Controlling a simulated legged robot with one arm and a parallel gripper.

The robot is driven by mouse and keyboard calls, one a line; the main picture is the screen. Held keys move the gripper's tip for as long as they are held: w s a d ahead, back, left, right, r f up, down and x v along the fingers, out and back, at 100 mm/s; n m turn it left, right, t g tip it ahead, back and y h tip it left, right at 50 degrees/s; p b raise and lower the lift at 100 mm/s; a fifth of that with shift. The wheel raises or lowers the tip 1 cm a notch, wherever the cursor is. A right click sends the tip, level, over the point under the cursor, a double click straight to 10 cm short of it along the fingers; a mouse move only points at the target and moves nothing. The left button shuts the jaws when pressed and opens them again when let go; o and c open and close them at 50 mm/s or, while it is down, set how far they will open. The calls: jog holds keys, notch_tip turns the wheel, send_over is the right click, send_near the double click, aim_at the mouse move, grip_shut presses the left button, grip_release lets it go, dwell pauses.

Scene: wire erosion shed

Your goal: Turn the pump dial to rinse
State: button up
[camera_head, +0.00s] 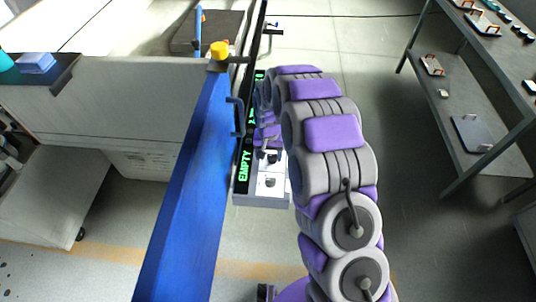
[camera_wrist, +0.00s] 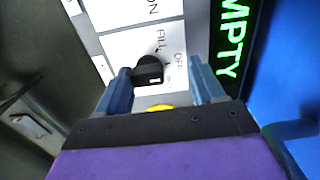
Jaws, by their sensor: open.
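In the wrist view a black dial (camera_wrist: 149,70) sits on a white label plate (camera_wrist: 125,45) marked FILL and OFF. Part of the lettering is hidden or too small to read, and I see no readable RINSE. My gripper (camera_wrist: 159,72) is open, its two blue-grey fingers on either side of the dial. The dial is nearer the left finger, with a wider gap to the right one. I cannot tell whether either finger touches it. In the head view the grey control panel (camera_head: 262,201) with black knobs shows left of my arm, which hides part of it.
A black display strip (camera_wrist: 231,40) with green EMPTY letters runs close right of the dial. A blue beam (camera_head: 188,185) stands left of the panel. A yellow item (camera_wrist: 160,107) shows between the fingers. A metal shelf (camera_head: 480,120) is at right, with clear floor before it.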

jog(key=shift+d+r, duration=0.15)
jog(key=shift+d, duration=1.1)
jog(key=shift+c, duration=1.2)
jog(key=shift+a, duration=0.85)
jog(key=c, duration=0.5)
jog(key=shift+c, duration=0.4)
jog(key=shift+d, duration=0.3)
jog(key=shift+c, duration=1.1)
